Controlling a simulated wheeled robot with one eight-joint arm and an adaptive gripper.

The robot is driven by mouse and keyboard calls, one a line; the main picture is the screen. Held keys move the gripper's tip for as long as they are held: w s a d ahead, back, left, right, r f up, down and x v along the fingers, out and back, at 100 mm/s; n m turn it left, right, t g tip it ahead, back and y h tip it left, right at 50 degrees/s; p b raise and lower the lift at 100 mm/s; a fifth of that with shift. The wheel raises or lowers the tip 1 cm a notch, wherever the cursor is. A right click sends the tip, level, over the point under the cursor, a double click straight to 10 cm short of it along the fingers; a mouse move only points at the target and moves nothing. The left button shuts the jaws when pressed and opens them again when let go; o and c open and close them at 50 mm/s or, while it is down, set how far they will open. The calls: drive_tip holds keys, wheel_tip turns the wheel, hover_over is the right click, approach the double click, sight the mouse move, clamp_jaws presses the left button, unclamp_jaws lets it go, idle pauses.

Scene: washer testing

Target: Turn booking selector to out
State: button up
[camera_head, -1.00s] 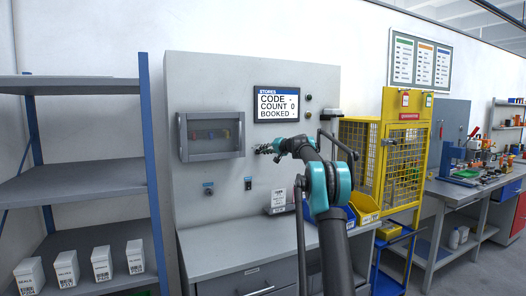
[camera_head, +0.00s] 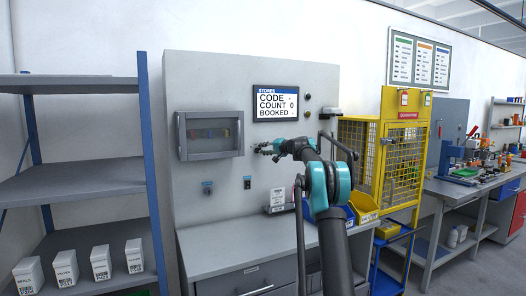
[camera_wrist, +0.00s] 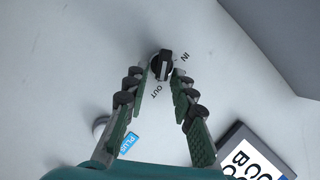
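The booking selector (camera_wrist: 161,65) is a round dark knob with a raised grip bar, on the pale panel in the wrist view. The printed IN is to its right and OUT just below it. I cannot tell surely which label its pointer faces. My gripper (camera_wrist: 159,74) is open, with its green fingers on either side of the knob and the tips close to it; contact cannot be told. In the head view my gripper (camera_head: 262,149) is in front of the grey panel (camera_head: 210,85), below the screen (camera_head: 276,103), which reads BOOKED with a dash. The selector is not distinguishable there.
A blue PLUS label (camera_wrist: 129,144) and the screen's corner (camera_wrist: 250,158) lie near the fingers in the wrist view. A glass-fronted cabinet (camera_head: 210,153) is left of my gripper. Blue shelving (camera_head: 85,185) stands at left, the yellow cage (camera_head: 405,160) at right.

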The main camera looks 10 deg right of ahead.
idle(0.3)
drive_tip(key=v, duration=1.2)
drive_tip(key=shift+s, duration=0.1)
